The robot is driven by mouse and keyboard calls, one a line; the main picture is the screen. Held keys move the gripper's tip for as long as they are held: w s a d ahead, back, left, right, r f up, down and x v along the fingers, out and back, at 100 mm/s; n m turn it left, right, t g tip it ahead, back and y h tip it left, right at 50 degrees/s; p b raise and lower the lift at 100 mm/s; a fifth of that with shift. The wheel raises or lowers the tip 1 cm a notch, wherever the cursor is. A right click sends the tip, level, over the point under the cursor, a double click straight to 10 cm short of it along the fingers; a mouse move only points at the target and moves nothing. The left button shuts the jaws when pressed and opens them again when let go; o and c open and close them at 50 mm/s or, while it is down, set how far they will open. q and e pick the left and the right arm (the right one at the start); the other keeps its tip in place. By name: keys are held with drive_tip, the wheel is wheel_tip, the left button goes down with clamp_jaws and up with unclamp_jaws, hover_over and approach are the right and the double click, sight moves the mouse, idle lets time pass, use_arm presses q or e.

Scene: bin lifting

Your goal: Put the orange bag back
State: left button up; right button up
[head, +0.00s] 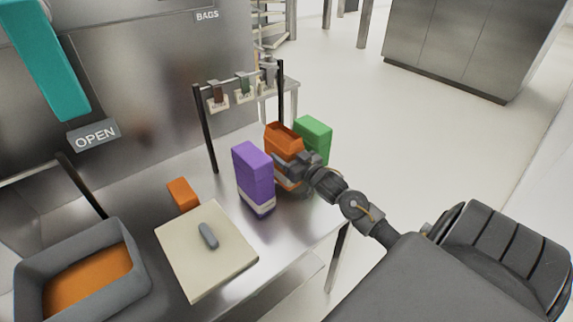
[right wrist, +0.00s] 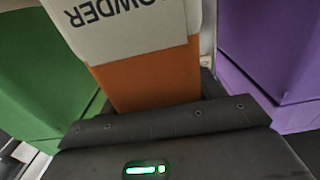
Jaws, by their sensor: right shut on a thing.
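The orange bag (head: 284,135) stands upright on the steel table between a purple bag (head: 253,170) on its left and a green bag (head: 314,136) on its right. Its top looks open or notched. My right gripper (head: 287,168) reaches in from the right and is shut on the orange bag's near side. In the right wrist view the orange bag (right wrist: 145,82) is between the dark fingers, with a white label reading "OWDER". The purple (right wrist: 265,55) and green (right wrist: 45,75) bags flank it there. Whether its base touches the table is hidden. My left gripper is not in view.
A hanging rack (head: 207,130) with small tagged items stands behind the bags. A cream board (head: 190,270) with a grey object (head: 208,235), a small orange block (head: 183,194) and a grey bin (head: 28,292) with orange contents are to the left.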

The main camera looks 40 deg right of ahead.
wheel_tip(320, 180, down, 4)
drive_tip(key=shift+r, duration=0.15)
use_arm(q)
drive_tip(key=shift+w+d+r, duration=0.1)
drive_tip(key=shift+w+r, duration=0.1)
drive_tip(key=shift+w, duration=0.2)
use_arm(e)
drive_tip(key=shift+s, duration=0.1)
drive_tip(key=o, duration=1.2)
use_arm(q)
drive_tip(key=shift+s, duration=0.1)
use_arm(e)
drive_tip(key=shift+s, duration=0.15)
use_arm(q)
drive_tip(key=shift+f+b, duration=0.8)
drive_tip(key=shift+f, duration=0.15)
use_arm(e)
drive_tip(key=s, duration=1.1)
drive_tip(key=shift+s+a, duration=0.1)
drive_tip(key=shift+s, duration=0.3)
